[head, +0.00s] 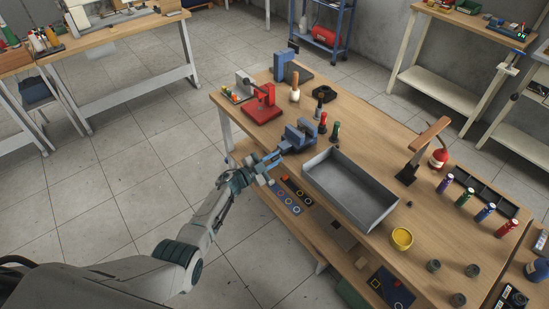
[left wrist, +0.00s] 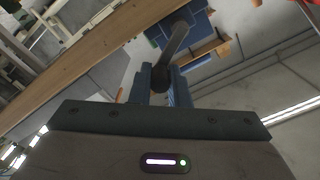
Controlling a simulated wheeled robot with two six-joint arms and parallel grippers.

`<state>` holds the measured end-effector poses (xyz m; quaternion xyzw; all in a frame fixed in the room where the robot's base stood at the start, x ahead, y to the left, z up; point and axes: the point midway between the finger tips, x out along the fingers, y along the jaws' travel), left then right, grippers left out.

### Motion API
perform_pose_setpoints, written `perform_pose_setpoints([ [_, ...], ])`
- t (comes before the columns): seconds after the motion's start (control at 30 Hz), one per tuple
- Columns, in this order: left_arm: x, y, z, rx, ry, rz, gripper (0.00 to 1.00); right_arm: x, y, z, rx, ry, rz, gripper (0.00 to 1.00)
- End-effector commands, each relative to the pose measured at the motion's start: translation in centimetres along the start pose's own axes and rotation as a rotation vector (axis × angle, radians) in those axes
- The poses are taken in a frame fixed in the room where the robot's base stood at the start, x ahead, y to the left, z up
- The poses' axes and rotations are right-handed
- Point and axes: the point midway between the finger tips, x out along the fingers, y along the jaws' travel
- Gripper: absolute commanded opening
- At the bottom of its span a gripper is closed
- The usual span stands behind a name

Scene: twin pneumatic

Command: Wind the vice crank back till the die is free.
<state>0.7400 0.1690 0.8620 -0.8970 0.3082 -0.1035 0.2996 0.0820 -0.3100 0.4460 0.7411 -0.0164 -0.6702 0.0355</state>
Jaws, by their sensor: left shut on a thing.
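The blue vice (head: 300,136) stands at the near left edge of the wooden workbench. My left gripper (head: 273,159) is at its front, on the side towards me. In the left wrist view the dark crank (left wrist: 174,45) runs from the blue vice body (left wrist: 186,14) down to a round knob between the fingers of my left gripper (left wrist: 163,84). The gripper is shut on this crank end. I cannot make out the die in the vice jaws. My right gripper is not in view.
A grey metal tray (head: 350,187) lies right of the vice. A red press (head: 264,103) and a blue bracket (head: 290,68) stand behind it. The lower shelf (head: 295,237) juts out below the gripper.

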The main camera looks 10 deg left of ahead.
Motion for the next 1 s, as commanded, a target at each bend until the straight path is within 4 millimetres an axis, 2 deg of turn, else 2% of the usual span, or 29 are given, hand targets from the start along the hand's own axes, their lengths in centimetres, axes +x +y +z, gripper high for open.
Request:
perform_pose_setpoints([
  [0.3, -0.16, -0.26, 0.04, -0.099, -0.005, 0.002, 0.0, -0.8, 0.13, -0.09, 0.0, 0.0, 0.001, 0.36],
  [0.77, -0.19, -0.17, 0.11, -0.114, -0.005, 0.003, 0.0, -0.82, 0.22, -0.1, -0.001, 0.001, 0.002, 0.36],
  [0.8, -0.19, -0.16, 0.12, -0.114, -0.005, 0.003, 0.18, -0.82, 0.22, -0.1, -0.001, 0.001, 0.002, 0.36],
  [0.9, -0.18, -0.17, 0.1, -0.114, -0.005, 0.003, 0.37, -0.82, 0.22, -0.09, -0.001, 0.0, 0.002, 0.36],
  [1.0, -0.13, -0.26, 0.02, -0.112, -0.003, 0.002, 0.37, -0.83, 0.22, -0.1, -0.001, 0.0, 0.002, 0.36],
])
